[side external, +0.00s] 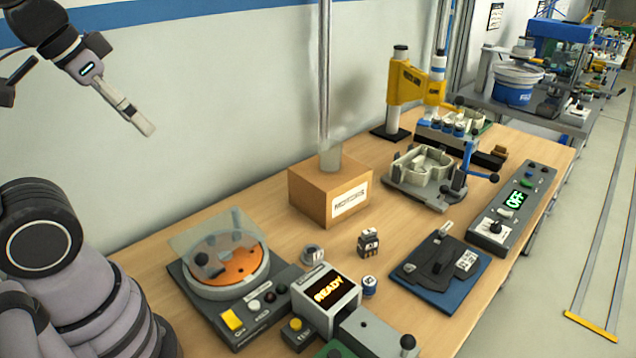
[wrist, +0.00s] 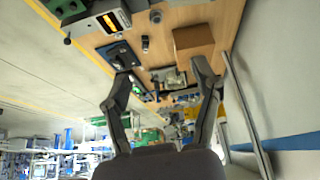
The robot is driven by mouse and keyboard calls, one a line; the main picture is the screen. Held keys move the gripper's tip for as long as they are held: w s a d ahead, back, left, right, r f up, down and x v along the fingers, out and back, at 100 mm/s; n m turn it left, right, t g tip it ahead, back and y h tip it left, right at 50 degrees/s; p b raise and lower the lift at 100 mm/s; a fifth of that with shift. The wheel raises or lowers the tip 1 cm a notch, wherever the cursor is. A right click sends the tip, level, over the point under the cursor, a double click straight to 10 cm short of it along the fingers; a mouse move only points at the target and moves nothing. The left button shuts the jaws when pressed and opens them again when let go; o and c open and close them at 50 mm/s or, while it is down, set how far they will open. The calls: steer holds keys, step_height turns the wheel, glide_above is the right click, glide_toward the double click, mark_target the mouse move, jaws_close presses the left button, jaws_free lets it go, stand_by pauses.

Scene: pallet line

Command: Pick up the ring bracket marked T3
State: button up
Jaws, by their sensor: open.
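My gripper (side external: 142,122) is raised at the upper left in the side view, high and well apart from the table things. In the wrist view its two fingers (wrist: 161,72) are spread wide, with nothing held between them. I cannot read a T3 mark on any part. Small parts stand near the box: a grey ring-like part (side external: 312,254), a dark block-like part (side external: 368,243) with pale labels, and a small blue-and-white round part (side external: 369,286). Which of these, if any, is the ring bracket I cannot tell.
A cardboard box (side external: 318,203) with a vertical clear tube stands mid-table. Around it are an orange-disc machine (side external: 226,261), a READY display unit (side external: 327,295), a dark fixture on a blue base (side external: 440,269), a grey clamp fixture (side external: 425,177) and an OFF control panel (side external: 514,210).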

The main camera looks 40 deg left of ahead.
steer(key=shift+o, duration=1)
